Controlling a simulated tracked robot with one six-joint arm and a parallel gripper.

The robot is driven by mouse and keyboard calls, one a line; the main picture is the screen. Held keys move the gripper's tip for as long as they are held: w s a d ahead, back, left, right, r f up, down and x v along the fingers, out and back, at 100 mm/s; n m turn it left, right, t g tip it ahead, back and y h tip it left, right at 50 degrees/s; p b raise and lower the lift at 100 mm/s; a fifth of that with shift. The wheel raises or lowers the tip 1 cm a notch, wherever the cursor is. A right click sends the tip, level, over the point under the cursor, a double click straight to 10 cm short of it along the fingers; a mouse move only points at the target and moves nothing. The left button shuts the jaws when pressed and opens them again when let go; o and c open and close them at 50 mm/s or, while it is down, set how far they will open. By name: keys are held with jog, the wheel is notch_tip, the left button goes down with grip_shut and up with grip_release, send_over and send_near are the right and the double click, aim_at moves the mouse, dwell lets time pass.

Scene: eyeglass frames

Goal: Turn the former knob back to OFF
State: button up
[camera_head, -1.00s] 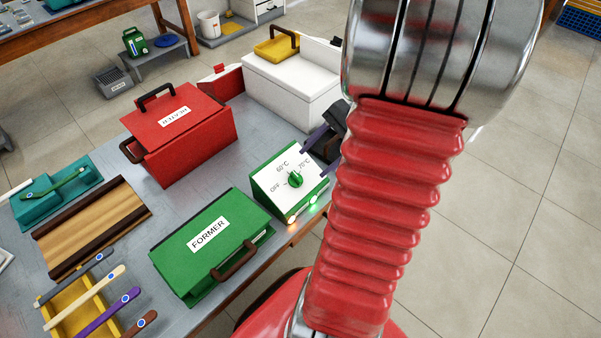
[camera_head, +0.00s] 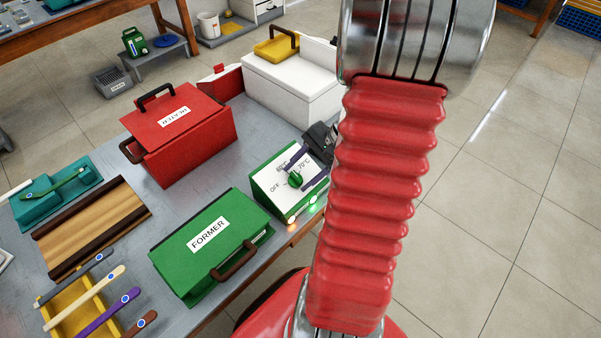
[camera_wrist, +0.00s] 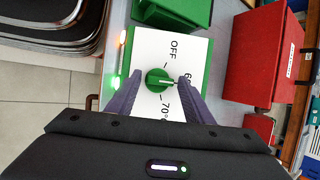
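The green former knob (camera_head: 295,180) sits on the white sloped panel of a green control box (camera_head: 267,190). In the wrist view the knob (camera_wrist: 156,82) has a pale pointer line directed right, roughly toward the partly hidden 60°C label; OFF (camera_wrist: 173,48) is above and 70°C below. My gripper (camera_wrist: 158,77) is open, with one purple finger on each side of the knob. Gaps seem to show between fingers and knob; contact cannot be told. In the head view my gripper (camera_head: 303,170) reaches over the panel from the upper right.
The green FORMER box (camera_head: 209,246) stands close to the control box. A red HEATER box (camera_head: 190,137) and a white box (camera_head: 287,85) stand behind. An orange lamp (camera_wrist: 123,37) and a green lamp (camera_wrist: 115,82) glow on the control box's front edge.

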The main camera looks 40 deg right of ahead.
jog(key=c, duration=0.8)
jog(key=shift+w+r, duration=0.15)
dwell(0.4)
jog(key=shift+n, duration=0.4)
jog(key=n+g, duration=0.1)
jog(key=n, duration=0.2)
jog(key=n+g+h, duration=0.1)
jog(key=n, duration=0.1)
jog(key=shift+w+a+r+n, duration=0.15)
jog(key=shift+w+a+n, duration=0.05)
jog(key=shift+n, duration=0.2)
jog(key=n, duration=0.1)
jog(key=n+g+h, duration=0.1)
jog(key=n, duration=0.1)
jog(key=shift+a, duration=0.25)
jog(key=shift+s+a+f+n+g+h, duration=0.1)
jog(key=shift+n+g+h, duration=0.2)
jog(key=shift+n, duration=0.65)
jog(key=shift+s+a+f+n+g+h, duration=0.1)
jog(key=shift+n+g+h, duration=0.15)
jog(key=shift+n, duration=0.7)
